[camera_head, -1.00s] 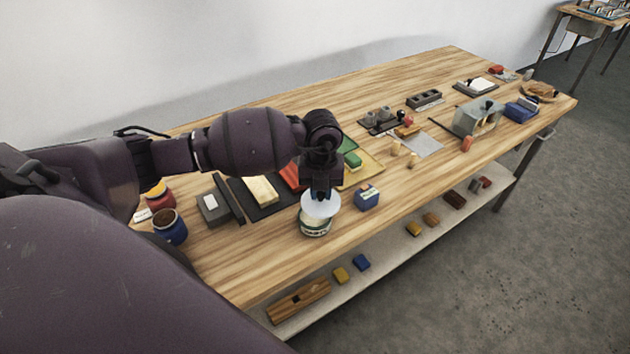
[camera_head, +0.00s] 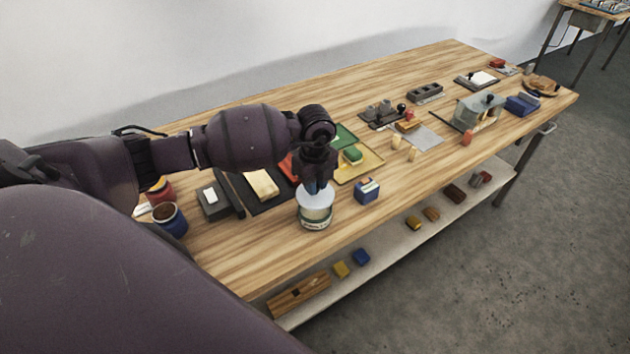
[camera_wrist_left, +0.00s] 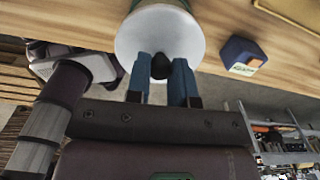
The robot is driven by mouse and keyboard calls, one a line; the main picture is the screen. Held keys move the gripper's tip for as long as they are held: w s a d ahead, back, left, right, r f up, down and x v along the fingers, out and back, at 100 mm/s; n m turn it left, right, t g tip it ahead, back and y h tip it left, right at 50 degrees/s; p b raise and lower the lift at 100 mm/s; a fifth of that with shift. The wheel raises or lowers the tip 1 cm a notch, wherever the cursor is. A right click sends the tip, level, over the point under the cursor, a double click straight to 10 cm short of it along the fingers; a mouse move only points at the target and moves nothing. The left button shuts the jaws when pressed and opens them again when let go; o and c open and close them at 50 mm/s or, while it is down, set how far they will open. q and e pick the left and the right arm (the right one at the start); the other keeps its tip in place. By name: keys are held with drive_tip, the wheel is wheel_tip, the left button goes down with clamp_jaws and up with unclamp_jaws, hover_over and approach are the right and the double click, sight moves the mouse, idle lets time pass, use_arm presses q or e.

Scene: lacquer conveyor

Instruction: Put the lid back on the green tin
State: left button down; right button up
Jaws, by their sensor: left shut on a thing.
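My left gripper (camera_head: 318,187) points down over the green tin and is shut on the black knob (camera_wrist_left: 160,66) of the pale lid. The round lid (camera_head: 314,200) is directly over the tin (camera_head: 314,222), which has a green and cream label and stands near the table's front edge. The lid looks roughly level and lined up with the tin. I cannot tell whether it rests on the rim or hangs just above it. In the left wrist view the lid (camera_wrist_left: 160,35) hides most of the tin. My right gripper is not in view.
A small blue box (camera_head: 367,190) stands close to the right of the tin. A dark tray with a cream block (camera_head: 262,184) and a yellow mat (camera_head: 372,163) lie behind. Open blue and red cans (camera_head: 168,222) stand at the left. The table front between them is clear.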

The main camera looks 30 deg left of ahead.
use_arm(q)
wheel_tip(320, 180, down, 3)
drive_tip(key=shift+r+b, duration=0.2)
drive_tip(key=shift+b, duration=0.6)
drive_tip(key=shift+f+b, duration=0.55)
drive_tip(key=shift+f, duration=0.5)
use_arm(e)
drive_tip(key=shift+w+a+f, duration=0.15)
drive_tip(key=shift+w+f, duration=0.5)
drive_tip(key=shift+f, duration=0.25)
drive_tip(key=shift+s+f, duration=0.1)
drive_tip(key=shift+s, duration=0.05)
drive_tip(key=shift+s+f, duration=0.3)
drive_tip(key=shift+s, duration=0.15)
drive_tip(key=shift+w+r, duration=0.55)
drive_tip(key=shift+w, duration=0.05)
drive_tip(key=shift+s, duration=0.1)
